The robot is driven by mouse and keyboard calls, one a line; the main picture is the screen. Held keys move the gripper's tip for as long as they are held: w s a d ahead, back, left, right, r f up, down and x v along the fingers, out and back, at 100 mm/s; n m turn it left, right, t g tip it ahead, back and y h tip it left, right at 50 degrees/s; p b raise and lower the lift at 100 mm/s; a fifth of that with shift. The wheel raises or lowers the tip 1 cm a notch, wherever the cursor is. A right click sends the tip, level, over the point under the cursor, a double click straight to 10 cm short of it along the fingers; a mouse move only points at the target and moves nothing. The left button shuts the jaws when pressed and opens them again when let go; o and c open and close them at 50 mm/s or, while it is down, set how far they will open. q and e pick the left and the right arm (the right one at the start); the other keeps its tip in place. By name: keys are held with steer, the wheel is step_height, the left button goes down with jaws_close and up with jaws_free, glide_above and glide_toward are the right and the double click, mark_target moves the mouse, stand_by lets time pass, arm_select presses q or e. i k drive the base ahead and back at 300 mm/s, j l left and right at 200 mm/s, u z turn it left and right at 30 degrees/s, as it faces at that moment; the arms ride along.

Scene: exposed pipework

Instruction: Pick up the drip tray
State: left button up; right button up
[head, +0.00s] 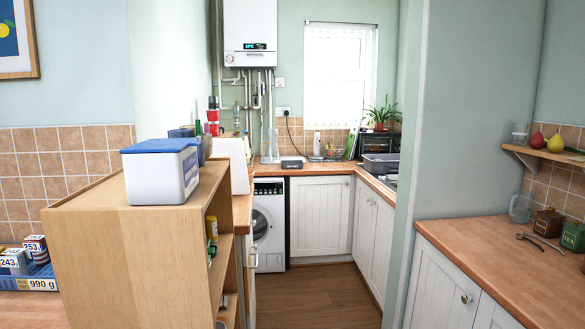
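I cannot pick out the drip tray for certain. A small dark, low box-like thing (292,163) lies on the far counter to the right of the pipes (258,100); it is too small to tell what it is. A grey tub-like thing (381,163) stands by the sink on the right-hand far counter. Neither of my grippers shows in the head view.
A wooden shelf unit (125,243) with a white blue-lidded box (160,172) on top stands near at left. Beyond it are a washing machine (269,225) and boiler (250,35). A wall juts in at right, beside a counter (500,262). The floor (325,295) between is clear.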

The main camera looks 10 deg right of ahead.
mark_target(285, 163)
steer(key=i+l+u, duration=0.1)
steer(key=u, duration=0.55)
steer(key=i+l+u, duration=0.1)
steer(key=l+u, duration=0.55)
steer(key=u, duration=0.25)
steer(key=l+u, duration=0.5)
steer(key=i+l+u, duration=0.2)
steer(key=l+u, duration=0.25)
steer(key=l, duration=0.95)
steer(key=l+u, duration=0.5)
steer(key=l, duration=4)
steer(key=l+z, duration=0.2)
steer(key=l, duration=0.45)
steer(key=i+l+z, duration=0.2)
steer(key=l, duration=0.45)
steer(key=k+l, duration=0.05)
steer(key=k, duration=0.05)
